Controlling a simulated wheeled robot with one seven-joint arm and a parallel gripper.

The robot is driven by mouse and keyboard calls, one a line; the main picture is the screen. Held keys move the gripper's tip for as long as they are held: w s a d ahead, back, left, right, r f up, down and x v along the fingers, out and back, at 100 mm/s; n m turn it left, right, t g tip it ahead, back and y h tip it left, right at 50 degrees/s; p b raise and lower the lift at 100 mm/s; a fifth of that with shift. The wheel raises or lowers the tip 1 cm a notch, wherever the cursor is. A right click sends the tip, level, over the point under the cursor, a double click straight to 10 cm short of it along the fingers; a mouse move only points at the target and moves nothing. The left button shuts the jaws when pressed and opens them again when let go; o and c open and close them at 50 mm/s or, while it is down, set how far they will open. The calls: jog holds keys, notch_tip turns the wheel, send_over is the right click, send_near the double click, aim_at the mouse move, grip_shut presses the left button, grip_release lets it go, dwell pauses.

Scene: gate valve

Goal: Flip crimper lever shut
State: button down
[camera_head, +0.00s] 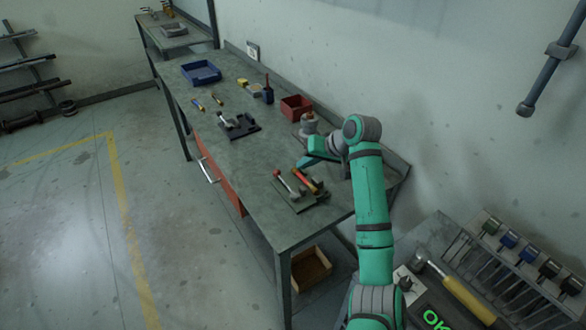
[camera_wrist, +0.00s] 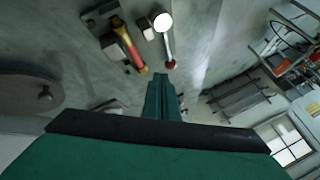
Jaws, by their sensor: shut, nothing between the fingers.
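What looks like the crimper is a lever device on a dark plate (camera_head: 300,205) on the near part of the bench. It has a red and yellow handle (camera_head: 306,180) and a thin metal lever with a red knob (camera_head: 288,185). In the wrist view the red and yellow handle (camera_wrist: 126,43) and the metal lever (camera_wrist: 167,42) lie side by side beyond my fingertips. My gripper (camera_head: 306,161) is shut and empty, just behind the device and apart from it. Its closed fingers (camera_wrist: 163,84) also show in the wrist view. I cannot tell the lever's exact angle.
On the bench (camera_head: 232,160) are a black-based clamp (camera_head: 238,125), a red bin (camera_head: 296,107), a blue tray (camera_head: 201,72) and small tools. A side table at lower right holds a yellow-handled tool (camera_head: 468,298). The bench's front left is clear.

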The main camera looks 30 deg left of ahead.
jog(key=x, duration=1)
dwell(0.4)
